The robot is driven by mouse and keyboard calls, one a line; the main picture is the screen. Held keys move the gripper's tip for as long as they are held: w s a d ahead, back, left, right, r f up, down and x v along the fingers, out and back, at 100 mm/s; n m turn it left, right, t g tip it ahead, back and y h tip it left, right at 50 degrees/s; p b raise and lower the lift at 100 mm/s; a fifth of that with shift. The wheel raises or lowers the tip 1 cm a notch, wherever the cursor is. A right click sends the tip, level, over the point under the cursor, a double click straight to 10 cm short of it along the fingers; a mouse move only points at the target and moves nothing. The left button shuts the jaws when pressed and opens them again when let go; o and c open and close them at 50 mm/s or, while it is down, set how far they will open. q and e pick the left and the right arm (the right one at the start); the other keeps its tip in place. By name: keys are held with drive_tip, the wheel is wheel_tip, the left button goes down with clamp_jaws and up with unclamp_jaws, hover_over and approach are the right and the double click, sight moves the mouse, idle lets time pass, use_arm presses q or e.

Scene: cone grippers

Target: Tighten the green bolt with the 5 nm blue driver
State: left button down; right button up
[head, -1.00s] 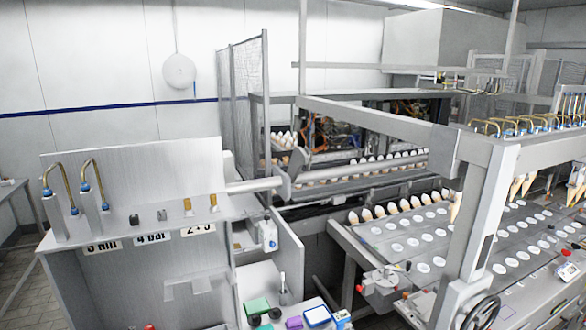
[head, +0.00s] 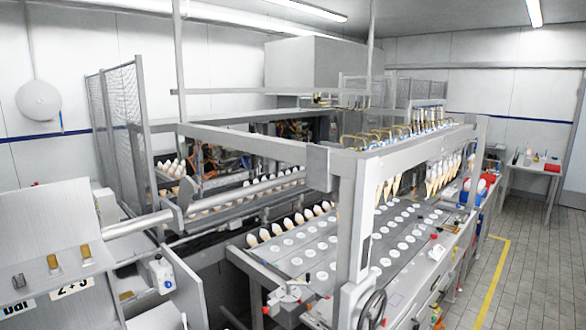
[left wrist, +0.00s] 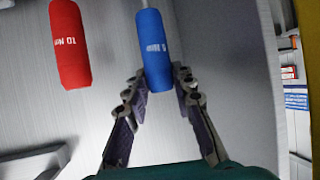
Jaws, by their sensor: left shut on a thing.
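In the left wrist view a blue driver (left wrist: 154,48) hangs upright with its shaft going up out of frame. Its handle carries small white lettering that seems to read 5 Nm. My left gripper (left wrist: 158,82) is shut on the lower part of this handle, one finger on each side. The green bolt is not seen in either current view. My right gripper is not in view, and the head view shows neither gripper.
A red driver (left wrist: 69,44) marked 10 Nm hangs left of the blue one, close by. The head view shows a machine with a conveyor of cones (head: 290,222), a grey labelled panel (head: 40,235) at left, a side table (head: 535,167) and open floor (head: 530,250) at right.

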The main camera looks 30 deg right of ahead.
use_arm(q)
drive_tip(key=shift+r+p, duration=1)
drive_tip(key=shift+r, duration=1)
drive_tip(key=shift+f, duration=0.15)
